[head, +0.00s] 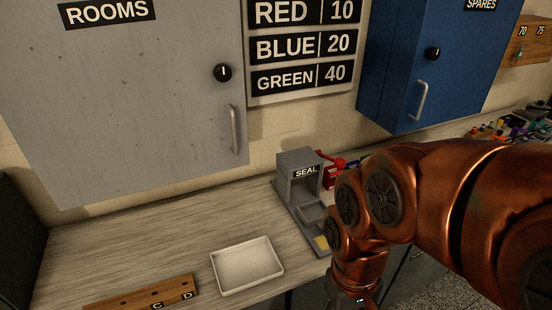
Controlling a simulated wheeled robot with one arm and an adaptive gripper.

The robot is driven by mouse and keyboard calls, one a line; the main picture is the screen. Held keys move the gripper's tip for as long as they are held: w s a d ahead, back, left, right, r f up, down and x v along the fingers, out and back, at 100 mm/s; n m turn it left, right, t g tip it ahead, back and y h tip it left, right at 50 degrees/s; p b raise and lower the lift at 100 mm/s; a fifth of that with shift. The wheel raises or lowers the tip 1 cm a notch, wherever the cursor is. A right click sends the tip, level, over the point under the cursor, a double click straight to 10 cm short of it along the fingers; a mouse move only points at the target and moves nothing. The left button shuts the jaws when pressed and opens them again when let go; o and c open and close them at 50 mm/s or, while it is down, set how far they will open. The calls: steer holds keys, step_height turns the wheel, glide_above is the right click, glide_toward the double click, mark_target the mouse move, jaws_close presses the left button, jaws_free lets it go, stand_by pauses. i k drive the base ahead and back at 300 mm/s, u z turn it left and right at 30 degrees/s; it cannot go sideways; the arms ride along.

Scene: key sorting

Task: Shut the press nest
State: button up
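The grey press (299,163), labelled SEAL, stands on the counter left of my arm. A small grey tray-like part, which looks like the nest (311,212), sits low in front of the press opening. It appears drawn out toward the counter's front edge. A yellow patch (321,242) shows on the base in front of it. My copper arm covers the area to the right of the press. Its wrist points down at the bottom of the view, right of and nearer than the press. My gripper's fingers are not in view.
A white tray (218,275) lies left of the press, and a wooden rack (130,299) marked C and D is at lower left. Grey (150,110) and blue (440,60) cabinets hang above. Bare counter (130,240) lies left.

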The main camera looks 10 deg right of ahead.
mark_target(312, 214)
steer(key=z, duration=1.2)
steer(key=k, duration=0.95)
steer(key=u, duration=1)
steer(key=i, duration=0.5)
steer(key=u, duration=0.05)
